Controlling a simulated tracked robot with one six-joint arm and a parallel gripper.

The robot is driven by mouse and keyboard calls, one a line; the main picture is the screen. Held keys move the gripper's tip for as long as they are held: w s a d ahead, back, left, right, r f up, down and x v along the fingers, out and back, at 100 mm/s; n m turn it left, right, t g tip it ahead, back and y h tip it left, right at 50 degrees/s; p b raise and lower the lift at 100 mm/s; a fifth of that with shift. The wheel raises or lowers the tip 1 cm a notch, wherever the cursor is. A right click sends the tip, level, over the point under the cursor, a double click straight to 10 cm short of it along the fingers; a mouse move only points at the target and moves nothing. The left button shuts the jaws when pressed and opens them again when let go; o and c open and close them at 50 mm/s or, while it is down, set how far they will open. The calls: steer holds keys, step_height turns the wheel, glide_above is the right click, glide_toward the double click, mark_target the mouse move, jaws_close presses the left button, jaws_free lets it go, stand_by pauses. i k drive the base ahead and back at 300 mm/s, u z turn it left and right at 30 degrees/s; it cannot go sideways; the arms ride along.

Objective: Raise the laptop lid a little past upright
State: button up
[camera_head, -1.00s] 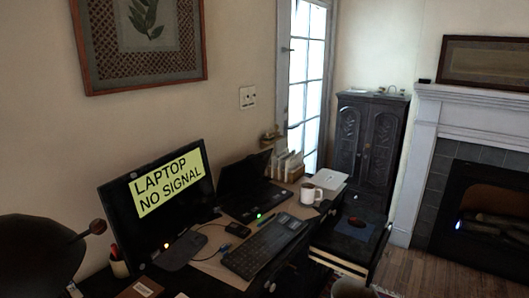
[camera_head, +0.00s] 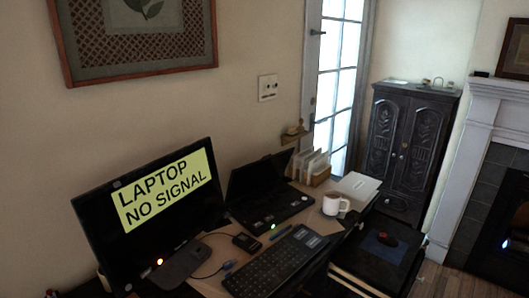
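A black laptop (camera_head: 274,208) sits on the desk, to the right of the monitor. Its lid (camera_head: 258,181) is open, with the dark screen side facing the keyboard. The lid looks roughly upright, but its exact angle is hard to tell from here. A small green light shows at the front left edge of the laptop base. My gripper is not in view.
The monitor (camera_head: 165,207) reads "LAPTOP NO SIGNAL". A keyboard (camera_head: 275,262), a small black box (camera_head: 246,242) and cables lie in front of the laptop. A white mug (camera_head: 336,204) and a file holder (camera_head: 313,167) stand to its right.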

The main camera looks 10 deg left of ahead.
mark_target(244, 180)
steer(key=u, duration=0.45)
steer(key=i, duration=1.25)
steer(key=u, duration=0.4)
